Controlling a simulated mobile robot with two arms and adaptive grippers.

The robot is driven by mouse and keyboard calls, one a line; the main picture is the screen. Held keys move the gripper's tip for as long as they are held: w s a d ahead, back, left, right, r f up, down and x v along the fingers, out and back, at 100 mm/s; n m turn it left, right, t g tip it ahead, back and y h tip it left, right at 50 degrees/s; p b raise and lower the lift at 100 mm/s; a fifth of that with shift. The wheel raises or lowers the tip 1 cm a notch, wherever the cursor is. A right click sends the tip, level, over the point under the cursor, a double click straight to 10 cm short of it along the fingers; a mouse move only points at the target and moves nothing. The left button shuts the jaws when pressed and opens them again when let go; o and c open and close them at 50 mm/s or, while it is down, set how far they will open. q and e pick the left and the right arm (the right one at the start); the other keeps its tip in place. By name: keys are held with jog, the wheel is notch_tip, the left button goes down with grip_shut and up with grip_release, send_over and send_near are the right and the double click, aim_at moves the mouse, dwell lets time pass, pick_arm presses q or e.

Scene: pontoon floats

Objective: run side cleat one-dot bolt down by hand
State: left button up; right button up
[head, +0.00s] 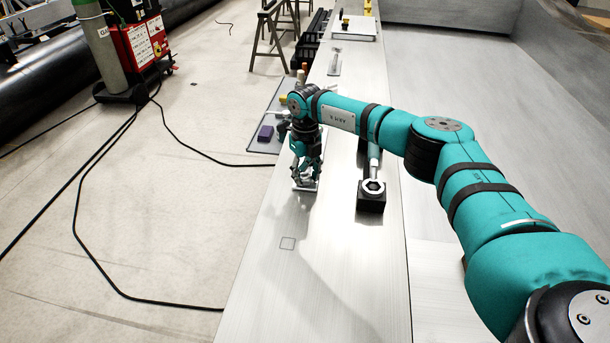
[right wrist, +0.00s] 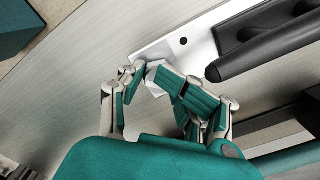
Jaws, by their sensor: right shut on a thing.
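My right gripper (head: 306,176) is low over the pale metal deck, at the foot of the arm that reaches in from the right. In the right wrist view its fingers (right wrist: 152,78) are shut on a small pale metal piece (right wrist: 155,70), apparently the bolt. The bolt is mostly hidden by the fingers, and its dot mark cannot be made out. It is over a pale plate (right wrist: 200,52), apparently the side cleat's base, which has a dark open hole (right wrist: 183,41). A black bar-shaped part (right wrist: 265,45) rises on the plate. My left gripper is not in view.
A wrench (head: 373,187) rests with its ring end on a black block (head: 371,203), right of the gripper. A purple block (head: 265,133) lies on a grey mat (head: 262,147) to the left. The near deck (head: 320,270) is clear. Black cables (head: 100,262) cross the floor.

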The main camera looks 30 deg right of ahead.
jog(key=shift+s+d+m+p, duration=0.2)
jog(key=shift+s+m+p, duration=0.15)
jog(key=shift+m, duration=0.75)
jog(key=m+p, duration=0.2)
jog(key=m, duration=0.3)
jog(key=shift+r, duration=0.1)
jog(key=shift+w+f+m, duration=0.1)
jog(key=shift+f+m, duration=0.1)
jog(key=shift+m, duration=0.8)
jog(key=o, duration=0.9)
jog(key=shift+r, duration=0.15)
jog(key=shift+o, duration=0.2)
jog(key=shift+a, duration=0.1)
